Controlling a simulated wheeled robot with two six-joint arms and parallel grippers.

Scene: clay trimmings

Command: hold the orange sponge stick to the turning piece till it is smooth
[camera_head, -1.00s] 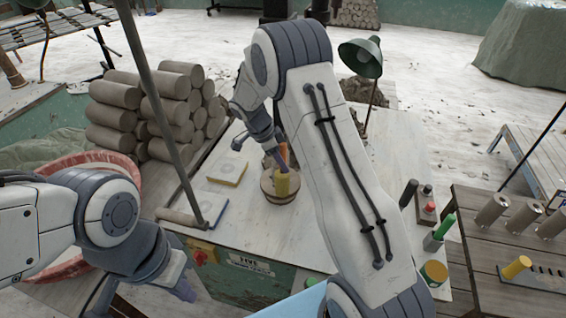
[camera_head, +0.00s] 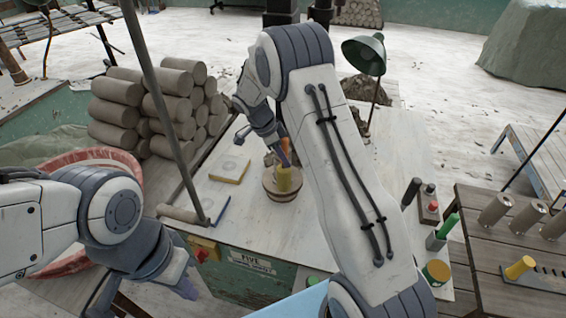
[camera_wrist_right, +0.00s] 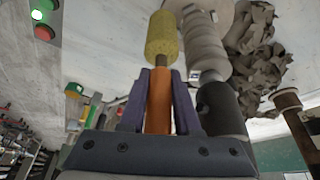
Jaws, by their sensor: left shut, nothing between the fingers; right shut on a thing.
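My right gripper (camera_wrist_right: 160,100) is shut on the orange handle (camera_wrist_right: 159,95) of the sponge stick. Its yellow sponge head (camera_wrist_right: 165,37) points away from the fingers. A grey ridged clay piece (camera_wrist_right: 204,45) stands right beside the sponge head; I cannot tell whether they touch. In the head view the yellow sponge (camera_head: 284,180) shows in front of the round wheel head (camera_head: 270,190), below my right gripper (camera_head: 281,155). The clay piece is not clear there, with my right arm close by. My left gripper (camera_head: 187,289) is shut and empty at the table's near left.
Clay cylinders (camera_head: 165,105) are stacked at the left. A yellow sponge pad (camera_head: 229,170) lies left of the wheel. A green lamp (camera_head: 365,54) and clay trimmings (camera_wrist_right: 262,60) are behind. A box with a red button (camera_head: 431,206) stands at right.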

